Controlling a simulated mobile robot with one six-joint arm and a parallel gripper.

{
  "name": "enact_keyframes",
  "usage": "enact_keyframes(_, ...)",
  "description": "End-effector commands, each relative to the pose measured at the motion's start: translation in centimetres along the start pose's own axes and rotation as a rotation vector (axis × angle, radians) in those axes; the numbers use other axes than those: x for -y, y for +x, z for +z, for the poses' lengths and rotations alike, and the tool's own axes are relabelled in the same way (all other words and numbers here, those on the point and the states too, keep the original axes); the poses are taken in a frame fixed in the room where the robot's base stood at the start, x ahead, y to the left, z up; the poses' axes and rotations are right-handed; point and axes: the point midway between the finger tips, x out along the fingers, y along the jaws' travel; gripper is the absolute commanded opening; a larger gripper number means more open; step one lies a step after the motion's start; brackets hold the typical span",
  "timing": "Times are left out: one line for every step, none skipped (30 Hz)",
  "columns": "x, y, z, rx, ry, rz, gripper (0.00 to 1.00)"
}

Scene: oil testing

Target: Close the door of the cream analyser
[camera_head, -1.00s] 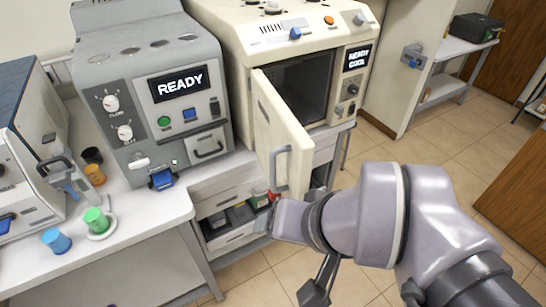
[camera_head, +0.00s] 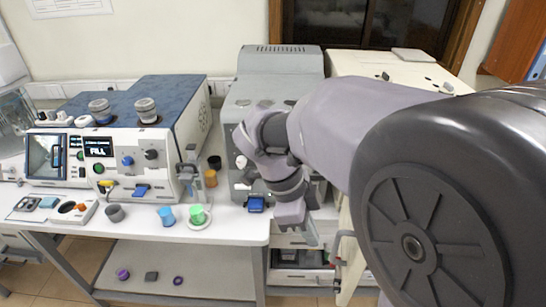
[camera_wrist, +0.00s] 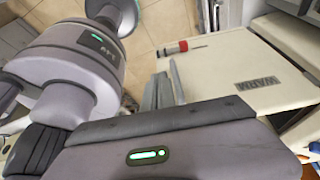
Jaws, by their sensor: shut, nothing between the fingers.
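The cream analyser (camera_head: 400,66) stands at the right in the head view, and my arm hides most of its front. A narrow cream upright strip (camera_head: 346,240) shows beside my arm, probably part of the door standing out edge-on; how far it is open cannot be told. My gripper (camera_head: 312,234) is shut and empty, pointing down just left of that strip. In the wrist view my fingers (camera_wrist: 166,90) lie beside a cream panel (camera_wrist: 225,75) with dark lettering. A red and grey cylindrical piece (camera_wrist: 174,49) shows at the panel's edge. Contact cannot be told.
The grey machine (camera_head: 280,65) stands directly left of the cream analyser, behind my wrist. Tiled floor (camera_wrist: 150,25) shows beyond the panel.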

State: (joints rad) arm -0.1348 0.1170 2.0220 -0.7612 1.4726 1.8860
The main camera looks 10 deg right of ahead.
Motion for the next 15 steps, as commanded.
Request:
enact_keyframes(-0.1,1.3,0.1,-0.002,0.000,0.003,0.00)
enact_keyframes(-0.1,2.0,0.1,-0.001,-0.001,0.003,0.00)
enact_keyframes(-0.1,2.9,0.1,-0.001,-0.001,0.004,0.00)
enact_keyframes(-0.1,3.6,0.1,-0.001,-0.002,0.004,0.00)
enact_keyframes(-0.1,4.3,0.2,0.000,-0.001,0.003,0.00)
enact_keyframes(-0.1,5.2,0.1,0.000,-0.002,0.004,0.00)
enact_keyframes(-0.1,5.8,0.1,0.001,-0.002,0.004,0.00)
enact_keyframes(-0.1,6.5,0.1,0.001,-0.002,0.003,0.00)
enact_keyframes(-0.1,7.3,0.1,0.001,-0.002,0.003,0.00)
enact_keyframes(-0.1,8.0,0.1,0.001,-0.002,0.003,0.00)
enact_keyframes(-0.1,8.6,0.1,0.001,-0.003,0.003,0.00)
enact_keyframes(-0.1,9.4,0.1,0.001,-0.003,0.004,0.00)
enact_keyframes(-0.1,9.5,-0.4,0.003,0.000,0.002,0.00)
enact_keyframes(-0.1,9.6,-1.0,0.003,0.001,0.002,0.00)
enact_keyframes(-0.1,9.7,-1.6,0.003,0.002,0.001,0.00)
